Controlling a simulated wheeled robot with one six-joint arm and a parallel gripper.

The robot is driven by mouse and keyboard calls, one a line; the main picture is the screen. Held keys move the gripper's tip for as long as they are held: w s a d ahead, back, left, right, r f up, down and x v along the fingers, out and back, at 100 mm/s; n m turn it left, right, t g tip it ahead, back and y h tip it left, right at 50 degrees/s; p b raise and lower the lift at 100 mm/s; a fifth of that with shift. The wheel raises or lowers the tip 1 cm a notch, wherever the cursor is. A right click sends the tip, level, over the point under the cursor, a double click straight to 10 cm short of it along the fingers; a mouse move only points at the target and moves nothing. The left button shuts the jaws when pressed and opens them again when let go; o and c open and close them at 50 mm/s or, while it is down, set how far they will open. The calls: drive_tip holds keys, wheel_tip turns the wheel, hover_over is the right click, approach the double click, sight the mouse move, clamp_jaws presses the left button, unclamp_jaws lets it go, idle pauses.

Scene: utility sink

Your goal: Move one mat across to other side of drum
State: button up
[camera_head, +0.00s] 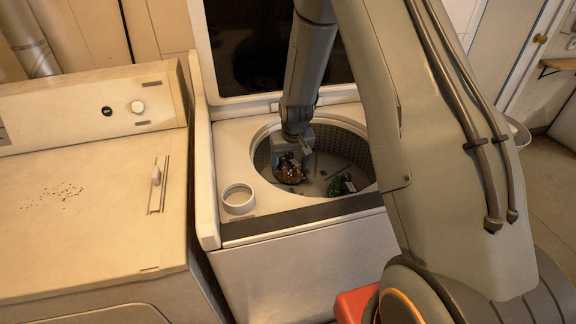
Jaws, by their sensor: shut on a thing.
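The drum (345,150) is the open perforated metal tub of a white top-loading washer. My gripper (294,160) reaches down into the left part of the drum. It is shut on a crumpled brown patterned mat (290,174), low in the drum at the left. I cannot tell whether this mat touches the drum floor. A crumpled dark green mat (341,185) lies on the drum floor to the right, toward the front, apart from the brown one. My arm hides the right edge of the drum.
The raised lid (265,45) stands behind the drum. A cream machine (85,215) with a knob is close on the left. A red object (355,305) shows at the bottom. Bare drum floor lies between the mats.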

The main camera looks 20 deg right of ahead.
sight(292, 172)
drive_tip(key=shift+f, duration=0.75)
drive_tip(key=o, duration=1.3)
drive_tip(key=shift+f, duration=0.1)
drive_tip(key=shift+c, duration=0.2)
drive_tip(key=shift+r, duration=0.6)
drive_tip(key=b+v, duration=0.2)
drive_tip(key=v, duration=0.9)
drive_tip(key=shift+b, duration=0.3)
drive_tip(key=shift+s, duration=0.15)
